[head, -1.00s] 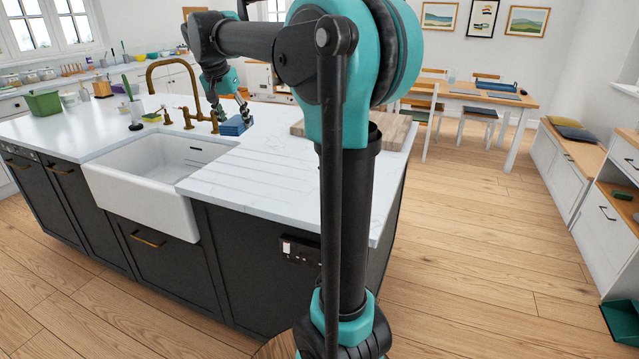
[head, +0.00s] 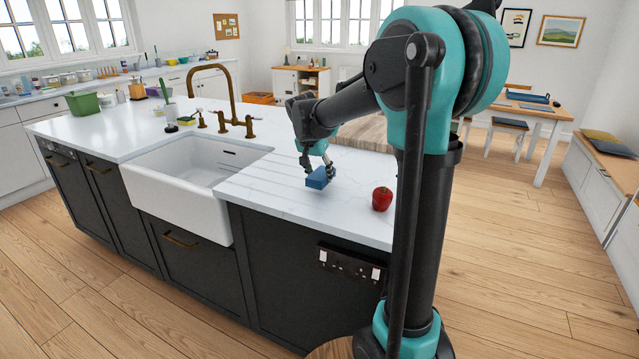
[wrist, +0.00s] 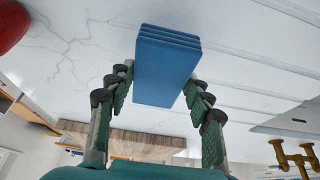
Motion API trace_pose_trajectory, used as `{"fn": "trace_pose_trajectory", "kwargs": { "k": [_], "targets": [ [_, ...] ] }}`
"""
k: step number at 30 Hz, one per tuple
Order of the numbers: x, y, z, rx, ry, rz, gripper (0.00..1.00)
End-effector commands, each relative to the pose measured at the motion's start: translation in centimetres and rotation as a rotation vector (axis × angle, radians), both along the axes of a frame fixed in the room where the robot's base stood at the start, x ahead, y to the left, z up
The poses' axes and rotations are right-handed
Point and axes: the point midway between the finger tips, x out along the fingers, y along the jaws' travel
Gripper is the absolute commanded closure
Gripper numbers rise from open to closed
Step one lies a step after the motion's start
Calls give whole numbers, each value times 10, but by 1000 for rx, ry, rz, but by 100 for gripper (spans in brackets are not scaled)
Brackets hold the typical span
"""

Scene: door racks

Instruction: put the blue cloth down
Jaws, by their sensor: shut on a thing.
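The blue cloth (head: 318,179) is a folded, layered block over the grooved drainer part of the white worktop (head: 270,190), right of the sink. My gripper (head: 322,165) points down at it from above. In the wrist view, the cloth (wrist: 166,65) sits between the two fingers of my gripper (wrist: 158,85), which are shut on its sides. The cloth is at or just above the worktop; I cannot tell whether it touches.
A red apple-like thing (head: 381,199) stands right of the cloth. A wooden board (head: 365,132) lies behind my gripper. The white sink (head: 180,200) and brass tap (head: 236,95) are to the left. The worktop around the cloth is clear.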

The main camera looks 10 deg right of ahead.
Motion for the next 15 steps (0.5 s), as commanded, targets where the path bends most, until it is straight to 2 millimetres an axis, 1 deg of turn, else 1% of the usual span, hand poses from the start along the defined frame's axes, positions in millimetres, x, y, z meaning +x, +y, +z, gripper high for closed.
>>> {"fn": "trace_pose_trajectory", "kwargs": {
  "k": [3,7,10,15],
  "targets": [
    [1,0,-17,0,0,0,72],
    [0,0,-32,0,0,0,72],
    [0,0,-35,0,0,0,72],
    [0,0,-35,0,0,0,72]
  ]
}}
